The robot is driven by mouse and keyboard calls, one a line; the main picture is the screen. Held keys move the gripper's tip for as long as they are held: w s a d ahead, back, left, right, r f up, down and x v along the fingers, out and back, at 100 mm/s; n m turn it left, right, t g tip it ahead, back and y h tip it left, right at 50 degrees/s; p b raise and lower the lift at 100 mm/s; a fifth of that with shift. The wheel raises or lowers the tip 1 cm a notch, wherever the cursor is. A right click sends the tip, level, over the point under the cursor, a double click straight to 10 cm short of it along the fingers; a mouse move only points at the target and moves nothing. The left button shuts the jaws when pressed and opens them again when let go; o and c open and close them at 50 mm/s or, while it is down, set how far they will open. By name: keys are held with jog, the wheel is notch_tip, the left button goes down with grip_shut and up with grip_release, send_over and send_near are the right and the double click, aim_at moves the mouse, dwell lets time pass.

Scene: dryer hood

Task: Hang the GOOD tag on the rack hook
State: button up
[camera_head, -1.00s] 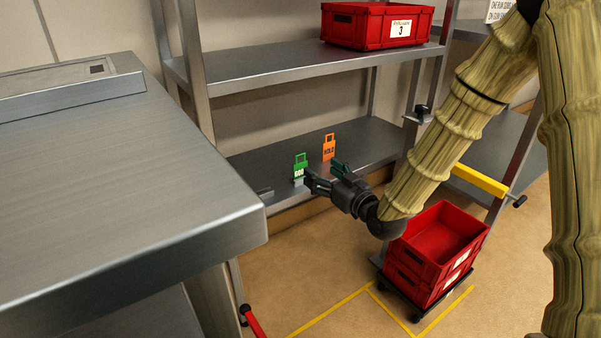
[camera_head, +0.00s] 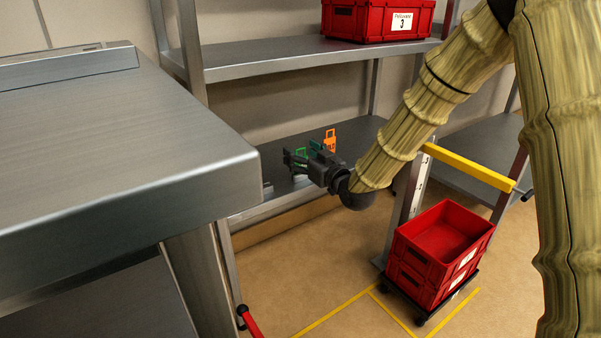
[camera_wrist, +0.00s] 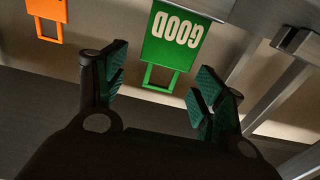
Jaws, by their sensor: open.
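The green GOOD tag (camera_wrist: 182,40) stands on the shelf. In the wrist view it appears upside down, its open handle loop pointing toward the space between my fingers. My gripper (camera_wrist: 158,90) is open, with one finger to each side of the loop and the tag's body beyond the fingertips; I cannot tell whether it touches. In the head view my gripper (camera_head: 292,162) hides most of the green tag (camera_head: 301,153). The orange tag (camera_head: 330,139) stands just behind and to the right; it also shows at the wrist view's upper left (camera_wrist: 46,12). I cannot make out the rack hook.
The metal shelf (camera_head: 270,150) carries both tags, with an upper shelf (camera_head: 270,62) above and a red bin (camera_head: 375,20) on it. A steel table (camera_head: 110,150) stands close on the left. Red crates (camera_head: 440,250) sit on a wheeled base at the right, beside a yellow bar (camera_head: 470,168).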

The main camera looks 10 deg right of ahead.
jog(key=shift+w+a, duration=0.2)
jog(key=shift+w, duration=0.25)
jog(key=c, duration=0.9)
jog(key=shift+r, duration=0.15)
